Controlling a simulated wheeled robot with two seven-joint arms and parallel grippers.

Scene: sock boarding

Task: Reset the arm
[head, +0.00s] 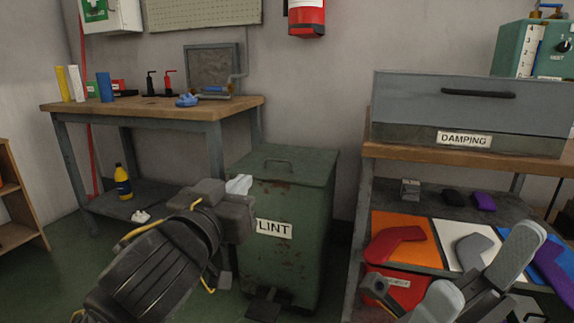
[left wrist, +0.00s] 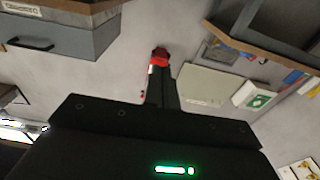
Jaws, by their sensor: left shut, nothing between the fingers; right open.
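My left gripper (head: 240,184) is in the middle of the head view, in front of the green LINT bin (head: 290,225). Its pale fingertips are together with nothing between them. In the left wrist view its dark fingers (left wrist: 161,92) are closed and point away from the camera. My right gripper (head: 478,275) is at the lower right, with its two grey fingers spread wide apart and nothing seen between them. It is in front of the shelf with coloured panels (head: 408,225), and its lower part is cut off by the frame.
A grey DAMPING box (head: 470,105) stands on the right bench. A red sock shape (head: 390,243) and a grey one (head: 475,248) lie on the panels. A wooden workbench (head: 150,108) holds several small items at the left. Green floor (head: 60,270) shows at the lower left.

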